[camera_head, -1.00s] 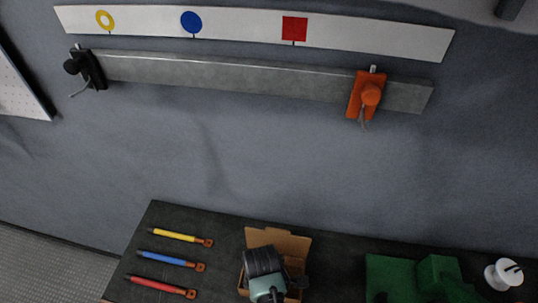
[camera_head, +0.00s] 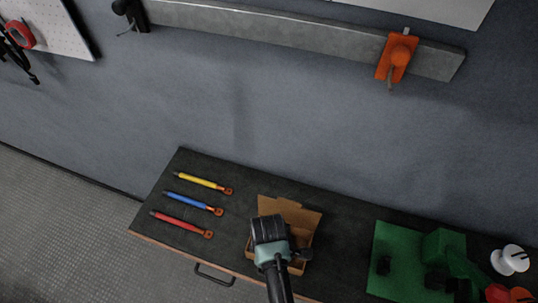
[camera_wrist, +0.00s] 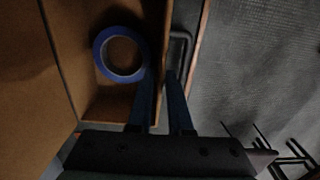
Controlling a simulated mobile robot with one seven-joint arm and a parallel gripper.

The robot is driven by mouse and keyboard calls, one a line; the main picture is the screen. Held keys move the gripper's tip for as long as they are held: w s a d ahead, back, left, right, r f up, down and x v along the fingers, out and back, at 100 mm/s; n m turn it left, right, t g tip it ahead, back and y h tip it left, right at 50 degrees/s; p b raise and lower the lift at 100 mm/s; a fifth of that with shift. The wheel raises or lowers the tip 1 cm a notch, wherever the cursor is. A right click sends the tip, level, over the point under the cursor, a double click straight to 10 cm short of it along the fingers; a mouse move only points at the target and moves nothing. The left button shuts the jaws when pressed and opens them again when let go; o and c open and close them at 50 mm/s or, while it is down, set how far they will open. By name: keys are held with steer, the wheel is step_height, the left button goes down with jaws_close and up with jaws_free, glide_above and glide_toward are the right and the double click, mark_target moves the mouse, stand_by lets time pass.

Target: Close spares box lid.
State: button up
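The cardboard spares box stands on the dark bench top, its front wall (camera_head: 291,267) partly showing below my gripper. Its lid (camera_head: 291,212) is raised at the back, so the box is open. In the wrist view the lid (camera_wrist: 28,90) fills the left side, and a blue tape roll (camera_wrist: 120,53) lies inside the box. In the head view my arm and gripper (camera_head: 270,229) hide much of the box.
Yellow (camera_head: 202,182), blue (camera_head: 194,203) and red (camera_head: 181,223) handled tools lie left of the box. A green fixture (camera_head: 405,258) and a white spool (camera_head: 510,260) are on the right. A drawer handle (camera_head: 214,274) sticks out in front. A metal rail (camera_head: 290,29) crosses the wall.

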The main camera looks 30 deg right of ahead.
steer(key=shift+o, duration=1.4)
steer(key=shift+r, duration=0.1)
step_height(320, 180, up, 13)
steer(key=b, duration=0.2)
